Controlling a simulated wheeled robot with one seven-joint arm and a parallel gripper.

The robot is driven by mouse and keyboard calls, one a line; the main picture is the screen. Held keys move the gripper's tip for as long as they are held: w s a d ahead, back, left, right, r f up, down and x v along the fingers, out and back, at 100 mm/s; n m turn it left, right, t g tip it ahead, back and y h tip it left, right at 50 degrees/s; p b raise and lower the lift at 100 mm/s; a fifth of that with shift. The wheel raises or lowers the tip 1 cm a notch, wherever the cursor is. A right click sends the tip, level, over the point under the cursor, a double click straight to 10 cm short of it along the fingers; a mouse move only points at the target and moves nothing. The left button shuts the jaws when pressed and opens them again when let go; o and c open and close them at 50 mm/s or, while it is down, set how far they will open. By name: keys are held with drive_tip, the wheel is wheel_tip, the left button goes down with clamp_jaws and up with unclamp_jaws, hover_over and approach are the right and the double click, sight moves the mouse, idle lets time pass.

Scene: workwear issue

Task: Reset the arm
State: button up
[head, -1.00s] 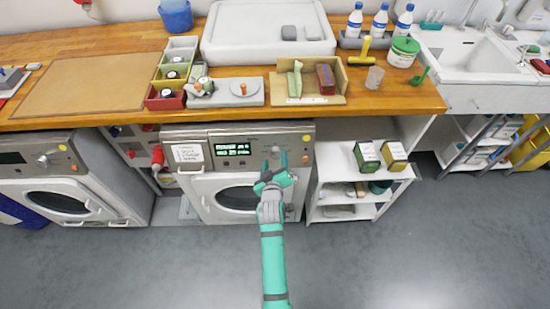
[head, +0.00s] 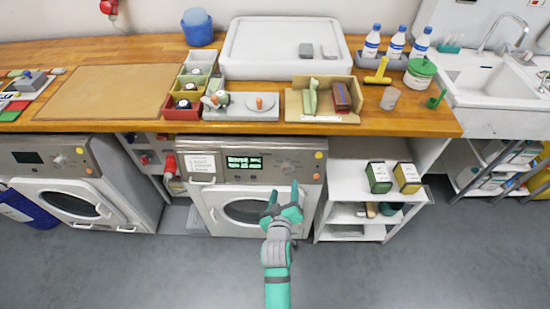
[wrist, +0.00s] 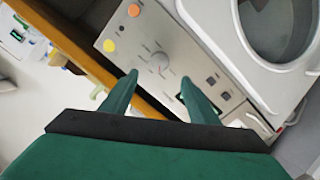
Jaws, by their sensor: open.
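My teal arm (head: 278,285) reaches up from the bottom of the head view. My gripper (head: 283,190) is open and empty, in front of the middle washing machine (head: 245,180). In the wrist view my gripper (wrist: 160,80) shows two green fingers spread apart with nothing between them. Beyond the fingers are the machine's control panel (wrist: 150,45) with its knob and its round door (wrist: 275,25). I cannot tell the exact gap between the fingertips and the panel.
A wooden counter (head: 420,122) runs above the machines, with trays, a cardboard holder (head: 322,115) and bottles. A white shelf (head: 345,180) with two boxes stands right of the machine. Another washer (head: 70,185) is at left. The grey floor in front is clear.

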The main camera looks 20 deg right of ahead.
drive_tip(key=s+a+f+t+y, duration=0.15)
drive_tip(key=s+a, duration=0.35)
drive_tip(key=s, duration=0.5)
drive_tip(key=s+a+f+y, duration=0.1)
drive_tip(key=s+a+y, duration=0.1)
drive_tip(key=s+a, duration=0.55)
drive_tip(key=s+a+r+m, duration=0.1)
drive_tip(key=s+r, duration=0.4)
drive_tip(key=s, duration=0.4)
drive_tip(key=s+a+r+m+y, duration=0.1)
drive_tip(key=s+r, duration=0.3)
drive_tip(key=s, duration=0.5)
drive_tip(key=shift+s+a+r+m+t, duration=0.2)
drive_tip(key=shift+a+r+m+t, duration=0.2)
drive_tip(key=shift+a, duration=0.35)
drive_tip(key=shift+w+y, duration=0.1)
drive_tip(key=shift+y, duration=0.15)
